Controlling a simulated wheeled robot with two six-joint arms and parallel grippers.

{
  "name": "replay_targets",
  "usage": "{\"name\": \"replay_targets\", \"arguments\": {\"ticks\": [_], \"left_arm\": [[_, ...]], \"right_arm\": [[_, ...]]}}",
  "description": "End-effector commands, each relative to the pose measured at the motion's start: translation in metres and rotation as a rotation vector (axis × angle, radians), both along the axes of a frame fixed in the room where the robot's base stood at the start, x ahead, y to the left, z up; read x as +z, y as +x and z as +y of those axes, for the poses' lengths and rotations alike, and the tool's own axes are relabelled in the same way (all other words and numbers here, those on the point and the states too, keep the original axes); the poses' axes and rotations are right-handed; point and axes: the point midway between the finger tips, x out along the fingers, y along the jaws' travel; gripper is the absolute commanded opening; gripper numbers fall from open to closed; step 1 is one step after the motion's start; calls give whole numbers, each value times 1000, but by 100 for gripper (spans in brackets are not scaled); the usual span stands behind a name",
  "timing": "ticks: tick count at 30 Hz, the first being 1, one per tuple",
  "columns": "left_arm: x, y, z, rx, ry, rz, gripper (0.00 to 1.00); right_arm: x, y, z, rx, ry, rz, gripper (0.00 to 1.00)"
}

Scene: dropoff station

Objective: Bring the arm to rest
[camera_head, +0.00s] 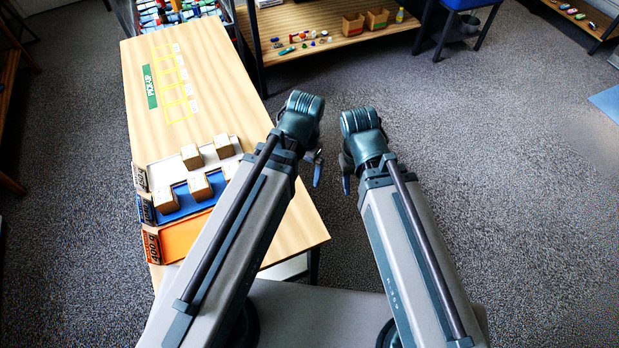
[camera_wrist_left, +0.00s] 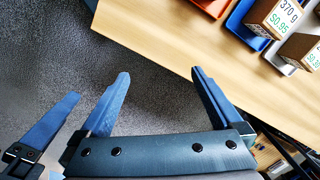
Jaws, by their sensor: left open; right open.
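My left gripper (camera_head: 315,167) hangs beside the table's right edge in the head view, its fingers partly hidden by my arm. In the left wrist view the left gripper (camera_wrist_left: 158,95) has its two blue fingers wide apart with nothing between them. My right gripper (camera_head: 348,176) is just to its right, over the floor, with no object seen in it. A blue finger at the left of the wrist view (camera_wrist_left: 50,122) appears to be the right gripper's. Both arms stretch forward, close together.
The wooden table (camera_head: 285,215) bears a white tray (camera_head: 158,172), a blue tray (camera_head: 183,193) and an orange tray (camera_head: 180,238). Small boxes (camera_head: 191,157) stand in the white and blue trays; the orange tray's visible part is empty. A green PICK-UP sign (camera_head: 149,86) lies farther back. Carpet (camera_head: 480,150) is clear at right.

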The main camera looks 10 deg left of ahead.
Motion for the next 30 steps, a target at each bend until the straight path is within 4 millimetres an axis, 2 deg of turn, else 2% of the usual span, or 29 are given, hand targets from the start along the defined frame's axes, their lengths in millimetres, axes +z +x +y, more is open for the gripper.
{"name": "replay_targets", "arguments": {"ticks": [1, 6, 30], "left_arm": [[0, -12, -9, 17, 19, -6, 100], [1, -25, -22, 75, 59, -22, 100], [1, -25, -24, 86, 62, -25, 100]], "right_arm": [[0, 0, 0, 0, 0, 0, 50], [0, 0, 0, 0, 0, 0, 50], [0, 0, 0, 0, 0, 0, 50]]}}
